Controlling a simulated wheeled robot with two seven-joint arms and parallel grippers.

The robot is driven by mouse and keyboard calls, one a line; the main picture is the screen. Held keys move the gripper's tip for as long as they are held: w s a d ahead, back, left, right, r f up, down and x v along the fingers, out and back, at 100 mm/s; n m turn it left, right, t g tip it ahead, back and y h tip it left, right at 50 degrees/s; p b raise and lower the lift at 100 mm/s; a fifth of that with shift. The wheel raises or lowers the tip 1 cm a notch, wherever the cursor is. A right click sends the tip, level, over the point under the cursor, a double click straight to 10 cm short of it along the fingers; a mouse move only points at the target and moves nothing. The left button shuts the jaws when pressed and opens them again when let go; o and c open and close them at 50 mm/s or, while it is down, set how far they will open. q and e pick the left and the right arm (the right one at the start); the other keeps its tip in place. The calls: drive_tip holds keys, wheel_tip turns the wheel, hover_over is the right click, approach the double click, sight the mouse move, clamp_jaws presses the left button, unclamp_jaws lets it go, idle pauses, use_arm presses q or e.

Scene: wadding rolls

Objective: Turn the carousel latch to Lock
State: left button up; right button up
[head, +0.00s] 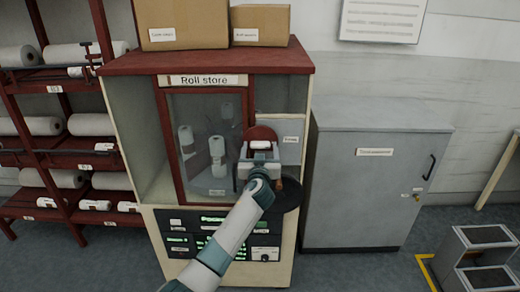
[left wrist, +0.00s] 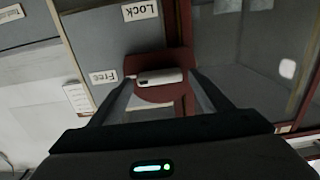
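The carousel latch has a dark red plate (head: 262,132) on the front of the roll store, right of its glass door. Its white handle (left wrist: 155,77) lies crosswise in the left wrist view, its left end towards the Free label (left wrist: 103,77). The Lock label (left wrist: 140,11) is above it in that view. My left gripper (head: 261,152) is in front of the latch. In the left wrist view its two fingers (left wrist: 162,92) are spread, one on each side of the handle; I cannot tell whether they touch it. My right gripper is not in view.
The roll store (head: 210,62) holds white rolls behind glass (head: 217,150). A dark round plate (head: 285,197) juts out below the latch. A grey cabinet (head: 370,185) stands close on the right, a red roll rack (head: 70,150) on the left. Boxes (head: 185,22) stand on top.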

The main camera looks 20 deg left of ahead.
use_arm(q)
drive_tip(key=c, duration=0.8)
drive_tip(key=shift+m, duration=0.5)
drive_tip(key=m+b, duration=0.1)
drive_tip(key=m, duration=0.1)
drive_tip(key=shift+d+f+m, duration=0.1)
drive_tip(key=shift+m, duration=0.2)
drive_tip(key=m, duration=0.3)
drive_tip(key=shift+m, duration=0.3)
drive_tip(key=m, duration=0.5)
drive_tip(key=shift+p, duration=0.3)
drive_tip(key=m+p, duration=0.1)
drive_tip(key=m, duration=0.4)
drive_tip(key=shift+d+f+m, duration=0.1)
drive_tip(key=shift+f+m, duration=0.05)
drive_tip(key=shift+m, duration=0.15)
